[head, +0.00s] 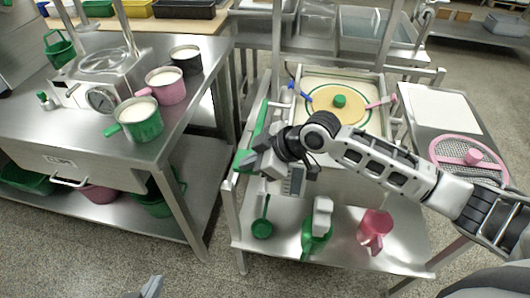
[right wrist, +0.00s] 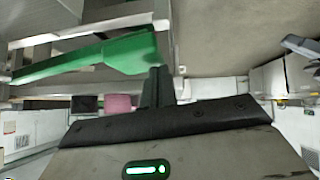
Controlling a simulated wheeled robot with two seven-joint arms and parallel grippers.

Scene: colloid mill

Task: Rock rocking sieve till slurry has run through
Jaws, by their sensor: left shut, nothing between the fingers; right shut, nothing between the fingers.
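A square pale box holding a cream round surface (head: 322,101) with a green centre knob (head: 340,101), which appears to be the sieve, stands on a steel stand in the head view. A green lever (head: 261,124) runs along the stand's left side. In the right wrist view it is a wide green bar (right wrist: 95,57). My right gripper (head: 246,163) is shut and empty at the lever's near end; its dark fingers (right wrist: 158,86) are close against the bar, and contact is unclear. My left gripper (head: 152,287) is shut and empty at the bottom edge, apart from everything.
A steel table (head: 60,125) at left holds a machine with a gauge (head: 102,98) and green, pink and black pots. The stand's lower shelf (head: 290,245) carries a green ladle (head: 262,228) and a pink jug (head: 375,228). A pink-rimmed mesh disc (head: 468,153) lies right.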

